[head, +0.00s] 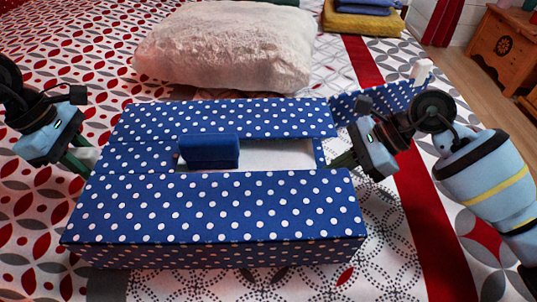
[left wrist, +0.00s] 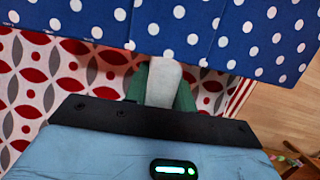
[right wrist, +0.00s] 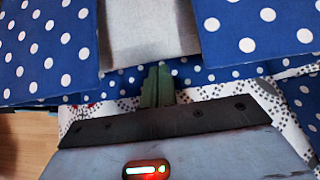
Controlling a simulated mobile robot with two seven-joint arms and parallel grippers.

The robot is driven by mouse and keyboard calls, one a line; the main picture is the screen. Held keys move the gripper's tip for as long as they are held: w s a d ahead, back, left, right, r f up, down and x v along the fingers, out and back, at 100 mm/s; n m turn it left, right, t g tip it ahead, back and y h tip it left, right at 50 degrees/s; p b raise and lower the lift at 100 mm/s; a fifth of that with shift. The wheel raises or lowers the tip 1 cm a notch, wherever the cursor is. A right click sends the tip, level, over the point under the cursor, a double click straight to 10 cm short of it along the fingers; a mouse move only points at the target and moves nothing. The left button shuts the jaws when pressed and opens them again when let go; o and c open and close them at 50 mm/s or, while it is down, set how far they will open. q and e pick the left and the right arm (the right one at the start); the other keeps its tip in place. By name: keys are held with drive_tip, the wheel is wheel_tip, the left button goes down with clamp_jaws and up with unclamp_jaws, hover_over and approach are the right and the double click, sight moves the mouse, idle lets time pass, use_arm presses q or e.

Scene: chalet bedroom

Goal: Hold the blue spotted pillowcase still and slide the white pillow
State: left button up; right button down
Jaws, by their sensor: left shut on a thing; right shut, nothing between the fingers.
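The blue spotted pillowcase (head: 210,205) lies on the bed like a flat box, with an opening in its upper side. The white pillow (head: 225,50) lies on the bed behind it, outside the case. My left gripper (head: 82,155) is at the case's left edge. In the left wrist view its green fingers are shut on a whitish tab (left wrist: 163,82) at the case's edge. My right gripper (head: 342,160) is at the case's right side by the opening. In the right wrist view its fingers (right wrist: 157,84) are together and empty, close to the case's edge.
A plain dark blue block (head: 208,150) sits at the opening. A spotted flap (head: 385,98) with a white tab (head: 421,71) sticks out at the right, behind my right arm. Folded yellow and blue cloths (head: 362,22) lie at the back. A wooden chest (head: 500,45) stands beyond the bed.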

use_arm(q)
drive_tip(key=shift+d, duration=0.1)
use_arm(e)
drive_tip(key=shift+d, duration=0.35)
drive_tip(key=d, duration=0.4)
drive_tip(key=shift+w+d+r, duration=0.1)
drive_tip(key=shift+w+r, duration=0.2)
drive_tip(key=shift+r, duration=0.1)
drive_tip(key=v, duration=0.8)
drive_tip(key=shift+d+r, duration=0.25)
drive_tip(key=shift+r, duration=0.1)
use_arm(q)
drive_tip(key=o, duration=1)
drive_tip(key=v, duration=1.2)
